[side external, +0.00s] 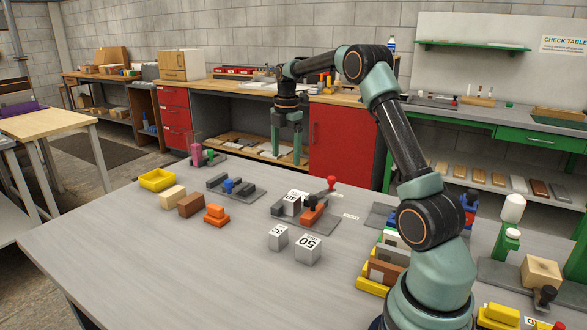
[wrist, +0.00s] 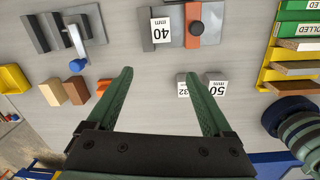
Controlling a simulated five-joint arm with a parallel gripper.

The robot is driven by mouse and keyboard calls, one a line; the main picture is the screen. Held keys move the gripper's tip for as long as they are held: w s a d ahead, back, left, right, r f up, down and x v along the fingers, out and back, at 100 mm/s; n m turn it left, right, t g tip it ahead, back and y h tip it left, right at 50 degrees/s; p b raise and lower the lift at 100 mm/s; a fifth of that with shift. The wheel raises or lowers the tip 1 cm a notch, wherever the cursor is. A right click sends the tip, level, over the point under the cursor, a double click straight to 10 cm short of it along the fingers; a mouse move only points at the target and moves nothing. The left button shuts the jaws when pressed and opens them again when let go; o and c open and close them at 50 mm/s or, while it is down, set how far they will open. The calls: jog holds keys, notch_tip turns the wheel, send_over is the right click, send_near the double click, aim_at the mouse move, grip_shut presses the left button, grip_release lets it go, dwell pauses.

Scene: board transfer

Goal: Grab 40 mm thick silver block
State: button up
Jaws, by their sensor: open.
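The silver block labelled 40 mm (wrist: 161,31) sits in a grey fixture (wrist: 146,36), between a grey jaw and an orange jaw (wrist: 194,40) with a dark round knob. In the side view the block (side external: 291,204) stands upright in that fixture; its label is too small to read there. My gripper (side external: 287,158) is open and empty, well above the table with its fingers pointing down. In the wrist view the fingers (wrist: 158,76) are spread, with the block beyond the tips. Two other silver blocks, labelled 32 (side external: 278,237) and 50 (side external: 308,248), stand on bare table.
A second grey fixture with a blue knob (side external: 228,186) lies left of the block's fixture. A yellow bin (side external: 157,179), wooden blocks (side external: 190,205) and an orange stepped piece (side external: 215,215) stand farther left. A yellow rack (side external: 371,287) is right. The front table is clear.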

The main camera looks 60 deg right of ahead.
jog(key=d+f+n, duration=0.2)
jog(key=d+f, duration=0.1)
jog(key=d, duration=0.1)
send_over(292, 197)
jog(key=f, duration=0.5)
jog(key=s+f, duration=0.1)
jog(key=f, duration=0.1)
jog(key=shift+d+f, duration=0.15)
jog(key=shift+f, duration=0.05)
jog(key=shift+w+f, duration=0.25)
jog(key=shift+f, duration=1.05)
jog(key=shift+w+f, duration=0.2)
jog(key=shift+f, duration=1.1)
jog(key=shift+r, duration=0.1)
grip_shut()
